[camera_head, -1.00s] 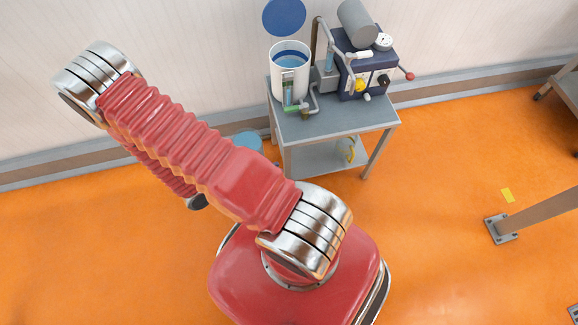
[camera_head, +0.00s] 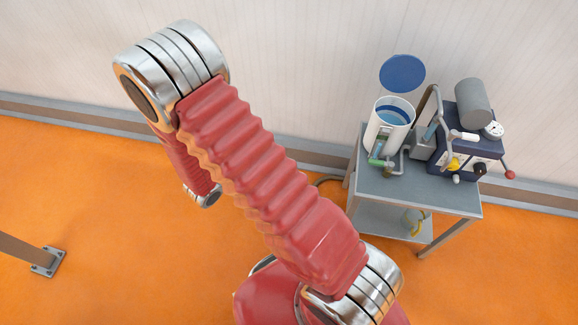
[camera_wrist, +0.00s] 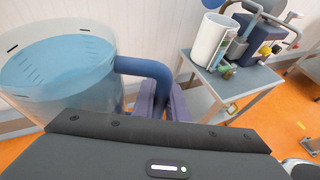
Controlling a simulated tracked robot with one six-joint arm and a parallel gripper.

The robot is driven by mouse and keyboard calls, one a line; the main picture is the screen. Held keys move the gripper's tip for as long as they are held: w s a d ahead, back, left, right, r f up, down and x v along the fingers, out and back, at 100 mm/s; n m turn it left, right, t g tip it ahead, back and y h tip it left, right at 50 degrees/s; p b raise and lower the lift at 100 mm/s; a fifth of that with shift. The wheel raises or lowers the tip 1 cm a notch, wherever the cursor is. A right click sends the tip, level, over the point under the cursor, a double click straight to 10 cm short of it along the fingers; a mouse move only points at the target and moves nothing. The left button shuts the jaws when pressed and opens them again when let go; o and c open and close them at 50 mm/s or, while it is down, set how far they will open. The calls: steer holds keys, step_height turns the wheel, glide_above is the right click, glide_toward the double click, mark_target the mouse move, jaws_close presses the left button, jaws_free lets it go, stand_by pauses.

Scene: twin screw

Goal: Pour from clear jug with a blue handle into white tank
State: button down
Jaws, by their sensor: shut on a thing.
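The clear jug (camera_wrist: 62,72) with a blue handle fills the left of the wrist view, holding bluish liquid with its surface well up the jug. My gripper (camera_wrist: 163,103) is shut on the blue handle (camera_wrist: 148,68). The jug looks close to upright. The white tank (camera_head: 389,126) stands at the back left of a grey cart in the head view. Its top is open, with blue inside, and a round blue lid (camera_head: 402,73) shows just above it. The tank also shows in the wrist view (camera_wrist: 208,42), right of the jug and apart from it. The head view does not show the jug or jaws.
The grey cart (camera_head: 440,197) also bears a dark blue machine (camera_head: 467,140) with a grey cylinder, pipes and a red-knobbed lever, close right of the tank. A wall runs behind. A metal post foot (camera_head: 47,262) stands on the open orange floor at left.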

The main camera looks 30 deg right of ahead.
steer(key=w+a+r+n+t+y, duration=0.2)
steer(key=w+a+r+n+t, duration=0.1)
steer(key=w+a+r, duration=0.3)
steer(key=shift+a+r, duration=0.25)
steer(key=shift+a, duration=0.2)
